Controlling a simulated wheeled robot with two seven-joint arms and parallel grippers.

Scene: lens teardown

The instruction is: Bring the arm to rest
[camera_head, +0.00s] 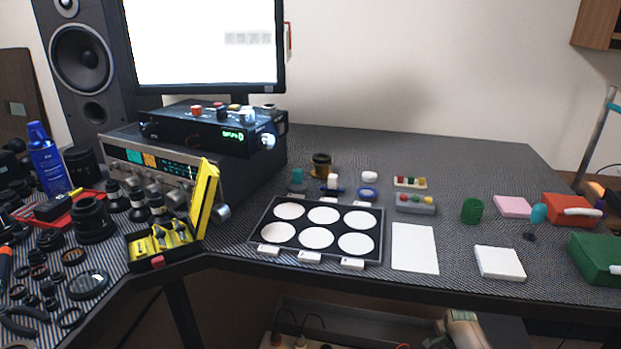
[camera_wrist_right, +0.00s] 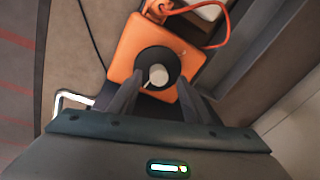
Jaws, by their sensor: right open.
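My right gripper (camera_wrist_right: 158,88) shows in the right wrist view, with its two dark fingers spread apart and nothing held between them. Beyond the fingers is an orange square object (camera_wrist_right: 130,52) with a round black part (camera_wrist_right: 158,60) and a pale grey tip in its middle. The black part appears between the fingers in the picture; I cannot tell how far off it is. Neither gripper can be made out in the head view.
A black tray with white discs (camera_head: 252,237) stands mid-table, beside a white sheet (camera_head: 414,248). A yellow-lidded case (camera_head: 206,192), lens parts and a blue bottle (camera_head: 47,160) crowd the left. A green box (camera_head: 597,255) and red box (camera_head: 566,208) are at right. An orange cable (camera_wrist_right: 205,8) runs near the gripper.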

